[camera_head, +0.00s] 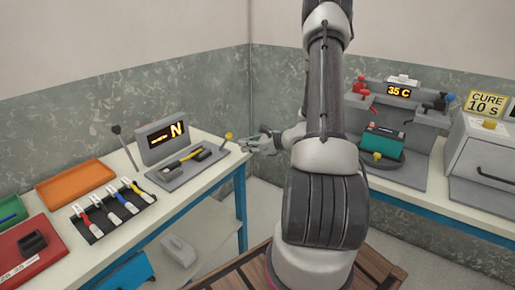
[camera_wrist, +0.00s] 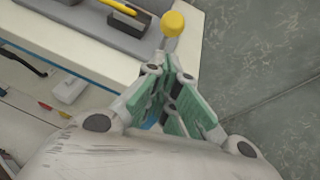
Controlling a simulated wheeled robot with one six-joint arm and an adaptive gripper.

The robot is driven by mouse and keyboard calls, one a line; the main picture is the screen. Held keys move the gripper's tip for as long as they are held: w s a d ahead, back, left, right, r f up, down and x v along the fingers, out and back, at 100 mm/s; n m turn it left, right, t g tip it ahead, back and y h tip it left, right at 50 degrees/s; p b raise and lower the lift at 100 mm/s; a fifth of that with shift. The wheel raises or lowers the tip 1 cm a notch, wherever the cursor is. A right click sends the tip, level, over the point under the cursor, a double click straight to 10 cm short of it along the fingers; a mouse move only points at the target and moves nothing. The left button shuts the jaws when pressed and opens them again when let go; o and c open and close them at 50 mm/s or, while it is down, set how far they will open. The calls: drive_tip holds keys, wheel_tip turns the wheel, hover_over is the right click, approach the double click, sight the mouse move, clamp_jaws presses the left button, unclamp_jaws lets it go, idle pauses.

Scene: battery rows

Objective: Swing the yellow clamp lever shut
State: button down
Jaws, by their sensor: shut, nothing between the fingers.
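A lever with a yellow knob (camera_head: 229,136) stands at the right end of a grey fixture plate (camera_head: 215,160) on the left bench. The knob also shows in the wrist view (camera_wrist: 172,24), just beyond my fingertips. My gripper (camera_head: 249,144) is shut and empty at the bench's right corner, right of the knob. In the wrist view my gripper (camera_wrist: 168,68) has its green-padded fingers drawn together at the tips, and they look close to the knob. I cannot tell whether they touch it. A yellow-and-black piece (camera_head: 190,156) lies on the fixture, left of the lever.
A display block marked N (camera_head: 163,139) stands behind the fixture. A black rack (camera_head: 105,216) with coloured pieces and an orange tray (camera_head: 75,183) lie left. The right bench holds a 35 C station (camera_head: 400,91) and a white CURE box (camera_head: 484,160). The wall is close behind.

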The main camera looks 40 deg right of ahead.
drive_tip(key=shift+w+a+r, duration=0.2)
drive_tip(key=shift+w+a, duration=0.05)
drive_tip(key=shift+w, duration=0.2)
drive_tip(key=shift+w+a+r, duration=0.2)
drive_tip(key=shift+w+a, duration=0.05)
drive_tip(key=shift+w, duration=0.15)
drive_tip(key=shift+r, duration=0.15)
drive_tip(key=shift+w+r+g, duration=0.2)
drive_tip(key=shift+g, duration=0.1)
